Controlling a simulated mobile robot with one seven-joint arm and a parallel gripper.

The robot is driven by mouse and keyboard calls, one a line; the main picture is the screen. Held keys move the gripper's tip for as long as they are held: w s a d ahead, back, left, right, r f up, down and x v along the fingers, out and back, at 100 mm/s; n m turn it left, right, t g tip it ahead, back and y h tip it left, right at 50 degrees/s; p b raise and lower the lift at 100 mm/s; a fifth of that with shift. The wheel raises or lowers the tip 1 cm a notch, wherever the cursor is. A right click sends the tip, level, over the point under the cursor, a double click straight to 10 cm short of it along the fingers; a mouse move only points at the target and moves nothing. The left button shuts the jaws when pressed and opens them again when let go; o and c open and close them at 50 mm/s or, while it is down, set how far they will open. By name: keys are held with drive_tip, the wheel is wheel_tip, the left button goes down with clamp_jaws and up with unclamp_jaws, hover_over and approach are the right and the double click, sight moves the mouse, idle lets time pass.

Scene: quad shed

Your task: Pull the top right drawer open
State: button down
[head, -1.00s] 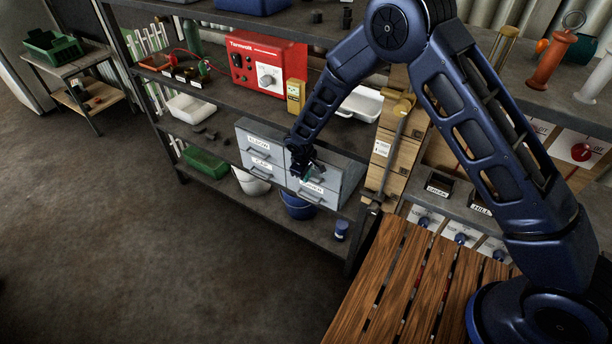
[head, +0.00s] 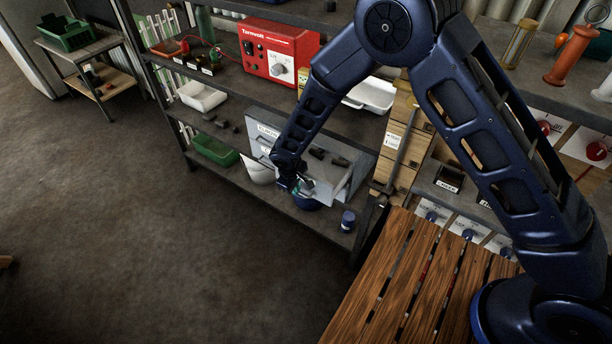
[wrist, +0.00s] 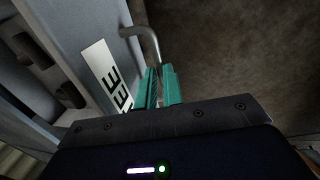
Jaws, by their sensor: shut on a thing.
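The grey drawer cabinet (head: 262,128) stands on the shelf, partly hidden by my arm. Its top right drawer (head: 326,189) is pulled out toward the front, and dark items (head: 318,153) show inside. My gripper (head: 297,188) is at the drawer's front. In the wrist view, the teal fingers (wrist: 160,86) are closed around the bent metal handle (wrist: 143,38). The drawer front with its white label (wrist: 101,68) is beside them at left, and dark items lie in the drawer behind it. The lower right drawer is mostly hidden.
A white bucket (head: 258,170) and a blue bucket (head: 306,203) are below the cabinet. A blue can (head: 348,220) stands on the low shelf at right. A slatted wooden bench (head: 390,285) is in the front right. The floor (head: 150,240) before the shelf is clear.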

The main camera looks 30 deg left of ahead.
drive_tip(key=s, duration=0.8)
drive_tip(key=c, duration=1.5)
unclamp_jaws()
drive_tip(key=shift+r, duration=0.15)
drive_tip(key=r, duration=0.3)
drive_tip(key=s+r, duration=0.1)
drive_tip(key=r, duration=0.3)
drive_tip(key=s+r, duration=0.1)
drive_tip(key=r, duration=0.2)
drive_tip(key=shift+r, duration=0.2)
